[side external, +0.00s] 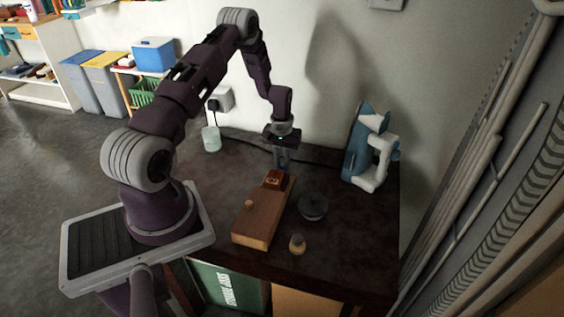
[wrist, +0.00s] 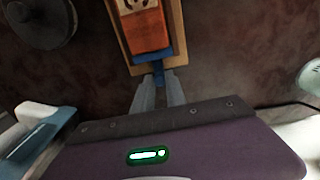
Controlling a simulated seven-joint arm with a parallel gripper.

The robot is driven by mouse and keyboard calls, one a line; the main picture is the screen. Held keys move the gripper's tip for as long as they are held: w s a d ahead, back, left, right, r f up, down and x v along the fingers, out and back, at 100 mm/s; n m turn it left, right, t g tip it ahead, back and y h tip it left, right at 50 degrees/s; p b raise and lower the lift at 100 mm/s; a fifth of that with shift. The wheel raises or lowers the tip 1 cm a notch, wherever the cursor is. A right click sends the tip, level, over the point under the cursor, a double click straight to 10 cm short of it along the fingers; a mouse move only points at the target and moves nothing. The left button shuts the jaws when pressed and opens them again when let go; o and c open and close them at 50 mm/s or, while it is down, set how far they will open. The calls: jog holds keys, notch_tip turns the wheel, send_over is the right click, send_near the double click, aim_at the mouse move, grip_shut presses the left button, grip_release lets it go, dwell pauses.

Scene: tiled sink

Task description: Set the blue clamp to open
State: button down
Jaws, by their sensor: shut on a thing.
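The blue clamp (wrist: 155,61) shows in the wrist view as a small blue part at the end of a wooden block, beside an orange-red piece (wrist: 146,30). My gripper (wrist: 159,77) has its two grey fingers closed around the clamp's near end. In the side view my gripper (side external: 281,163) points down at the far end of the wooden block (side external: 256,222), with the orange-red piece (side external: 273,180) just in front of it. The clamp is too small or hidden to make out there.
A dark round object (side external: 313,207) and a small wooden-and-pale item (side external: 297,244) stand right of the block. A blue-and-white machine (side external: 364,157) stands at the back right. A glass (side external: 211,139) is at the back left. The table's left part is clear.

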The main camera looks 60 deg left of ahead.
dwell(0.4)
jog(key=shift+w+a+r, duration=0.1)
jog(key=shift+w+a, duration=0.95)
jog(key=shift+w, duration=0.05)
jog(key=c, duration=1.4)
grip_release()
jog(key=shift+o, duration=0.2)
notch_tip(320, 180, up, 7)
